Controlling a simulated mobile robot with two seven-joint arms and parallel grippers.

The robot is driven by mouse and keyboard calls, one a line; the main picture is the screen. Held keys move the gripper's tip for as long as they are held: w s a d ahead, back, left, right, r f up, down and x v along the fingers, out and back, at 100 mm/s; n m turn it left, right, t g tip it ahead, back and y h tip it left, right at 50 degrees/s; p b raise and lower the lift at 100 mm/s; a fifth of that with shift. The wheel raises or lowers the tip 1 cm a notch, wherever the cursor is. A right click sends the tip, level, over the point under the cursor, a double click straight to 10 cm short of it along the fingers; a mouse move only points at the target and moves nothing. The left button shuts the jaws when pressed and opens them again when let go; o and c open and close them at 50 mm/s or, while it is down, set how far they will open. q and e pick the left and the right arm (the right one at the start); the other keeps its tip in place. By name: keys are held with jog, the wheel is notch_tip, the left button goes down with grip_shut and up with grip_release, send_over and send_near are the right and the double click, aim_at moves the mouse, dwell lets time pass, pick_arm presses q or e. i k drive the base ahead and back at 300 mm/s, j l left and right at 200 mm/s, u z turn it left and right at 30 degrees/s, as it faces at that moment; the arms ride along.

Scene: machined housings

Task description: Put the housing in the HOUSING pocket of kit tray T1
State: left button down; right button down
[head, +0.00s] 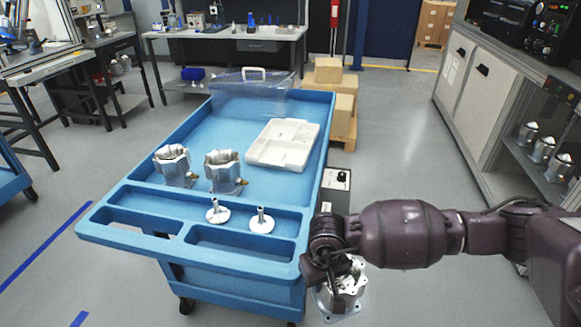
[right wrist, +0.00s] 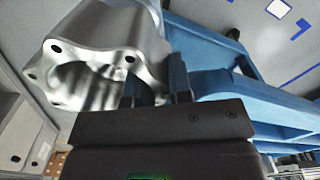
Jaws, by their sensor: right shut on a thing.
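My right gripper (head: 326,268) is shut on a silver machined housing (head: 345,288), held off the cart's front right corner. In the right wrist view the housing (right wrist: 100,50) sits at the fingers (right wrist: 160,85), its open, bolt-holed end facing the camera. A white kit tray (head: 284,145) with moulded pockets lies on the blue cart's top, toward the right edge; its pocket labels are too small to read. Two more housings, a left one (head: 174,166) and a right one (head: 224,172), stand on the cart to the left of the tray. My left gripper is not in view.
The blue cart (head: 140,200) has raised edges and recesses at its handle end. Two silver flanged parts (head: 217,211) (head: 262,221) stand near that end. A clear bin (head: 252,90) is at the far end. Cardboard boxes (head: 330,75) stand beyond; a grey cabinet (head: 470,80) is at right.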

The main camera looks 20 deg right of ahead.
aim_at(284, 157)
jog(key=l, duration=0.55)
jog(key=l+u, duration=0.3)
jog(key=l, duration=0.3)
jog(key=l+u, duration=0.3)
jog(key=l, duration=0.35)
jog(key=k+l+u, duration=0.15)
jog(key=l+u, duration=0.15)
jog(key=l, duration=0.25)
jog(key=l+u, duration=0.25)
jog(key=l, duration=0.3)
jog(key=k+l+u, duration=0.1)
jog(key=l+u, duration=0.15)
jog(key=l, duration=0.25)
jog(key=k+l+u, duration=0.25)
jog(key=l, duration=0.8)
